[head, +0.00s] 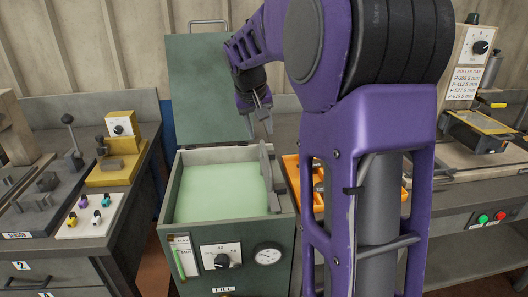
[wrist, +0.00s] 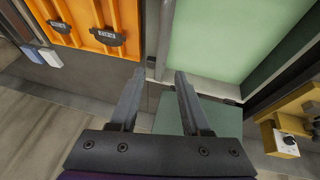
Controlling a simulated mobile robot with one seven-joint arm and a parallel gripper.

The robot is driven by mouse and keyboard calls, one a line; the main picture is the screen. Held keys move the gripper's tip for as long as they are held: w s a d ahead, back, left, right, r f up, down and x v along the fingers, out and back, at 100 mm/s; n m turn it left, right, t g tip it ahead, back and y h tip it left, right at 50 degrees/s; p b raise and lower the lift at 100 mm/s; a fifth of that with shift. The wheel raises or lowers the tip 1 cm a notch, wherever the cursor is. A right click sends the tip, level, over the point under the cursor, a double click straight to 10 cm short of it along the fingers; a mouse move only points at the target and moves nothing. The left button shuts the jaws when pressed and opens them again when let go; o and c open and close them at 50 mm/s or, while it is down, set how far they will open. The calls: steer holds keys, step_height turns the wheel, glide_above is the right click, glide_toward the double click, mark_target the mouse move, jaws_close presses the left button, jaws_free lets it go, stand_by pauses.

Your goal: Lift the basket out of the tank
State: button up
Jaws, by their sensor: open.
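The green tank (head: 225,210) stands open, filled with pale green liquid (head: 215,188); the liquid also shows in the wrist view (wrist: 215,40). I see no clear outline of a basket in the liquid. A grey upright plate (head: 267,172) stands at the tank's right side; I cannot tell whether it belongs to the basket. The tank's lid (head: 208,85) is raised at the back. My gripper (head: 262,112) is open and empty, above the tank's back right part. In the wrist view its two fingers (wrist: 165,78) are spread apart, with nothing between them.
An orange tray (head: 292,172) with dark labelled parts sits right of the tank, partly hidden by my arm. A dial (head: 221,256) and a gauge (head: 268,256) are on the tank's front. A bench with a yellow device (head: 117,165) stands left.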

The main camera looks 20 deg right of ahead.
mark_target(265, 153)
steer(key=b+x, duration=0.1)
steer(key=x, duration=0.8)
steer(key=shift+w+d+f, duration=0.1)
steer(key=shift+f, duration=0.2)
steer(key=shift+c, duration=0.3)
jaws_close()
stand_by(0.6)
